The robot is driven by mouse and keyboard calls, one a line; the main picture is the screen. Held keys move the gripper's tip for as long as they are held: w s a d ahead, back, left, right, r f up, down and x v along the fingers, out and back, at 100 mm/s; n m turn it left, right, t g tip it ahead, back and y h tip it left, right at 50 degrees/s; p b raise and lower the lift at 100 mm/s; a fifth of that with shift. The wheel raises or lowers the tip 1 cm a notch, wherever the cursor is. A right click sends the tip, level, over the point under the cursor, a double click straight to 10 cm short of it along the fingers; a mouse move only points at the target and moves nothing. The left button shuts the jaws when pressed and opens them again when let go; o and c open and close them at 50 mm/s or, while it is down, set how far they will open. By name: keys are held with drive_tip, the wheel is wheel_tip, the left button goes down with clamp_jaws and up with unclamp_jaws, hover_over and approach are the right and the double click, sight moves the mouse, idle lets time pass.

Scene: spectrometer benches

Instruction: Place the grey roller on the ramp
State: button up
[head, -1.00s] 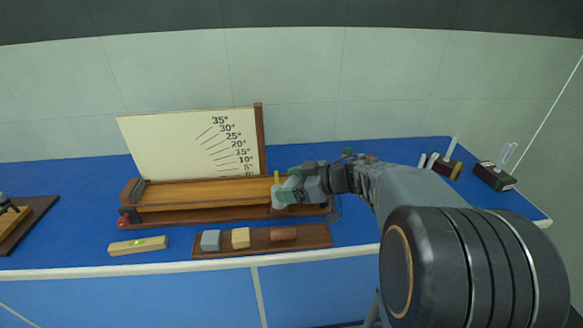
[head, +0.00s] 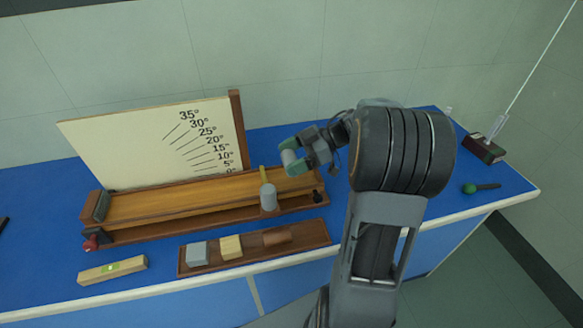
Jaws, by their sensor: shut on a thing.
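The wooden ramp (head: 180,206) lies nearly flat on its dark base, in front of the angle board. My gripper (head: 298,162) is above the right part of the ramp, with green fingertips. It is shut on a light grey piece, the grey roller (head: 289,158), partly hidden by the fingers. I cannot tell whether the roller touches the ramp. A separate upright grey cylinder (head: 268,198) shows at the ramp's front edge, near a yellow upright piece (head: 262,173).
A brown tray (head: 312,234) in front holds a grey block (head: 197,253), a yellow block (head: 231,247) and a brown piece (head: 277,236). A wooden level (head: 112,270) lies left of it. The angle board (head: 150,140) stands behind the ramp. A green-handled tool (head: 479,188) lies at right.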

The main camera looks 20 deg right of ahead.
sight(292, 160)
drive_tip(key=w+f, duration=0.1)
drive_tip(key=f, duration=0.1)
drive_tip(key=w+d+f, duration=0.1)
drive_tip(key=shift+w+d+f, duration=0.2)
drive_tip(key=shift+w+f, duration=0.15)
drive_tip(key=shift+w, duration=0.05)
drive_tip(key=shift+w+f, duration=0.1)
drive_tip(key=shift+f, duration=1.5)
drive_tip(key=shift+f, duration=0.15)
drive_tip(key=o, duration=0.9)
drive_tip(key=shift+o, duration=0.2)
drive_tip(key=shift+d+r, duration=0.3)
drive_tip(key=shift+d, duration=0.05)
drive_tip(key=v, duration=1.1)
